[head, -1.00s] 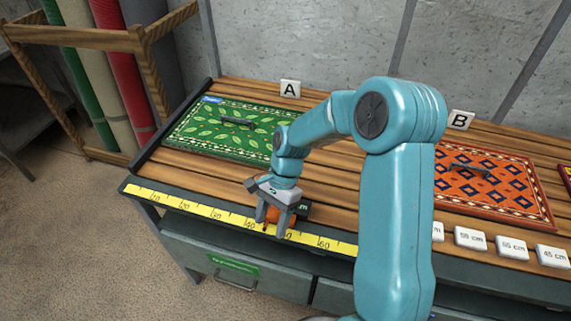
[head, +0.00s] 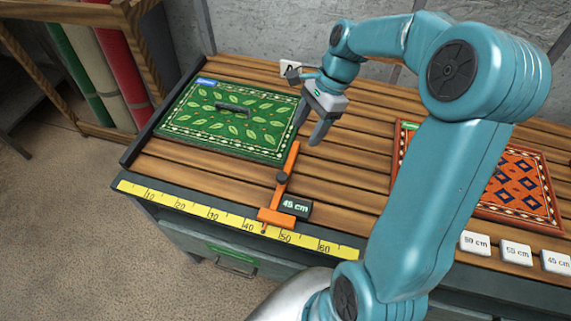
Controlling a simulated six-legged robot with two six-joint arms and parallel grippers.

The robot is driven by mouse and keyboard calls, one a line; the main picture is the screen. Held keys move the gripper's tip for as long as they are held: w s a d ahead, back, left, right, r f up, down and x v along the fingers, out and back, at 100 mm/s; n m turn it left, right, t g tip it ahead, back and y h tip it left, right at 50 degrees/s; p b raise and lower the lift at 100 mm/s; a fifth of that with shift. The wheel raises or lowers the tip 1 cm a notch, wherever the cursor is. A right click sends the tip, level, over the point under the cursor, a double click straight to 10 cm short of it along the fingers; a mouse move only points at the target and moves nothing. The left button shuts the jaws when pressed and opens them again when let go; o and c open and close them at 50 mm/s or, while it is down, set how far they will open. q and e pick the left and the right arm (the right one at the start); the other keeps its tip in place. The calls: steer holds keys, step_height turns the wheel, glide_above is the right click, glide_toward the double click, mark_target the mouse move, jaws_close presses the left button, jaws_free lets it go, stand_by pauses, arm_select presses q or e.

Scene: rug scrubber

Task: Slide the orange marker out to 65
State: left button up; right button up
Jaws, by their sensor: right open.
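The orange marker (head: 289,165) is a slim bar with a dark knob and a wider foot at the front edge of the slatted table. Its foot lies at the yellow ruler (head: 190,206), between the 40 and 50 marks. A dark display (head: 296,207) beside the foot reads 45 cm. My right gripper (head: 308,128) is open and empty, fingers pointing down. It is raised above the table near the far end of the marker, apart from the knob. My left gripper is out of view.
A green leaf-patterned rug panel (head: 205,133) lies left of the marker. An orange-red patterned panel (head: 515,185) lies to the right, partly behind my arm. White centimetre tags (head: 474,243) stand at the front right. Bare slats (head: 345,190) lie right of the marker.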

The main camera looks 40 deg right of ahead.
mark_target(282, 176)
steer(key=x, duration=0.9)
steer(key=a+p+x, duration=0.1)
steer(key=x, duration=0.4)
steer(key=shift+s, duration=0.15)
steer(key=shift+a+f, duration=0.15)
steer(key=shift+f, duration=0.4)
